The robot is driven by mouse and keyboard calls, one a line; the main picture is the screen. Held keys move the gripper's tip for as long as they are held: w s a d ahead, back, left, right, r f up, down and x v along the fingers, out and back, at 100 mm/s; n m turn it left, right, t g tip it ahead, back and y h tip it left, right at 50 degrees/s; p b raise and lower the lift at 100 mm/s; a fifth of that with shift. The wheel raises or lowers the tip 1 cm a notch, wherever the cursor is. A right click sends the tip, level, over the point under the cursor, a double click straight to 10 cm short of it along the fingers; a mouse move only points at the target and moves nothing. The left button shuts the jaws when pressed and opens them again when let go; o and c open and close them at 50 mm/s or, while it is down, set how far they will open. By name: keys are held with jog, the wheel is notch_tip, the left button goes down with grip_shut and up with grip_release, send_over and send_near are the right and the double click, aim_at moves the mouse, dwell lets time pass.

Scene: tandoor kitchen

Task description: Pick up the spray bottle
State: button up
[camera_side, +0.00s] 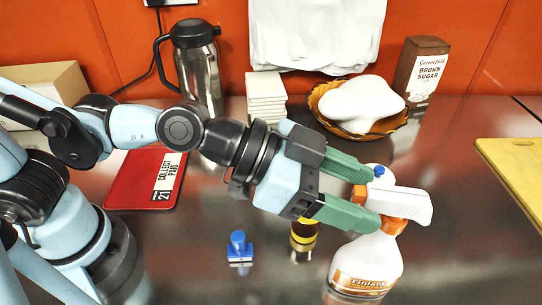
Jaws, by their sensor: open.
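The spray bottle (366,262) stands upright at the right front of the counter. It has a white body with an orange label, an orange collar and a white and orange spray head with a blue tip. My gripper (381,196) is open, and its green fingers reach in from the left at the height of the spray head. The spray head lies between or just behind the fingertips; I cannot tell whether they touch it. The fingers hide part of the bottle's neck.
A small jar with a yellow band (303,238) and a blue stamp-like object (239,248) stand left of the bottle. A patterned bowl (322,121) holding a white lump, a brown sugar box (421,70) and a steel jug (199,70) stand behind. A yellow board (515,165) lies right.

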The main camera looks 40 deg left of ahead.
aim_at(388, 203)
jog(key=x, duration=0.2)
jog(key=shift+w+d+r, duration=0.15)
jog(key=shift+d, duration=0.35)
jog(key=shift+x, duration=0.8)
jog(key=shift+c, duration=0.4)
grip_shut()
